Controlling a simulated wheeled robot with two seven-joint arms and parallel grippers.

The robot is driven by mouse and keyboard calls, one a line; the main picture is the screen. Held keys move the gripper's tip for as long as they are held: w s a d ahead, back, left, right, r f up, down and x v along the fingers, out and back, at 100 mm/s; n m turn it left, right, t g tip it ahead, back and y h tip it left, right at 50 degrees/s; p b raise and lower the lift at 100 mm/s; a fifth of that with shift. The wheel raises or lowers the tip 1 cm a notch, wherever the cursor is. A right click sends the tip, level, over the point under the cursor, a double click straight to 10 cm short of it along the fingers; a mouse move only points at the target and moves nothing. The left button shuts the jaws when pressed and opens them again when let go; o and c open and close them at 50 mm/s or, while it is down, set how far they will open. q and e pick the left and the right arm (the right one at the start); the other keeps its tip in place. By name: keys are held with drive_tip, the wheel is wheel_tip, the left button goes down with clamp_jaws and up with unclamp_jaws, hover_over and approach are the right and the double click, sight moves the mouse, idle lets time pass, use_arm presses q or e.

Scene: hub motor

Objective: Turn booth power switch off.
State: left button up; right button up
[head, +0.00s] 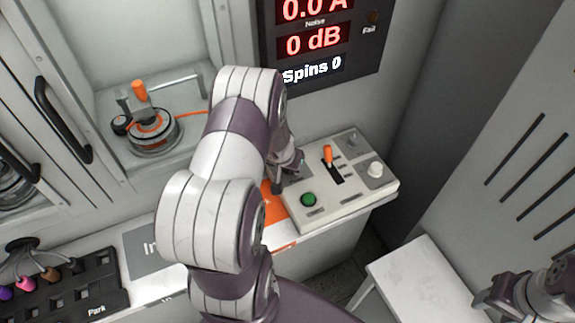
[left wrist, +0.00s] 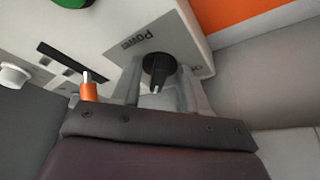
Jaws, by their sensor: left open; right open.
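The white control panel (head: 335,212) sits on a counter at the centre right of the head view. Its power switch is a black rotary knob (left wrist: 157,70) beside a "Power" label in the left wrist view. In the head view this knob is hidden behind my left gripper (head: 288,170). My left gripper (left wrist: 163,92) is open, with one finger on each side of the knob. I cannot tell whether the fingers touch it. My right gripper (head: 530,297) is open and apart from the panel at the lower right.
The panel also has a green button (head: 308,199), an orange lever (head: 328,155) and a white knob (head: 376,169). A display (head: 315,45) reads 0.0 A, 0 dB, Spins 0. A hub motor (head: 152,132) stands in the booth. A white table (head: 420,285) is at lower right.

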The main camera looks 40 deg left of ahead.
use_arm(q)
clamp_jaws()
drive_tip(key=shift+r, duration=0.1)
drive_tip(key=shift+d+r+n+y+p, duration=0.2)
drive_tip(key=shift+n+y+p, duration=0.2)
drive_tip(key=shift+n+p, duration=0.65)
drive_tip(key=n+g+p, duration=0.1)
drive_tip(key=n+p, duration=0.2)
drive_tip(key=p, duration=0.1)
drive_tip(key=w+n+g+y+p, duration=0.1)
drive_tip(key=n+p, duration=0.2)
drive_tip(key=p, duration=0.1)
drive_tip(key=d+n+g+y+p, duration=0.1)
drive_tip(key=n+p, duration=0.3)
drive_tip(key=p, duration=0.1)
drive_tip(key=shift+w, duration=0.3)
drive_tip(key=n, duration=0.1)
drive_tip(key=n+g+p, duration=0.1)
drive_tip(key=shift+w+f+n, duration=0.2)
drive_tip(key=shift+w+n, duration=0.05)
drive_tip(key=shift+n, duration=0.1)
drive_tip(key=shift+w+n+g, duration=0.25)
drive_tip(key=shift+n+g, duration=0.55)
drive_tip(key=shift+n, duration=0.7)
unclamp_jaws()
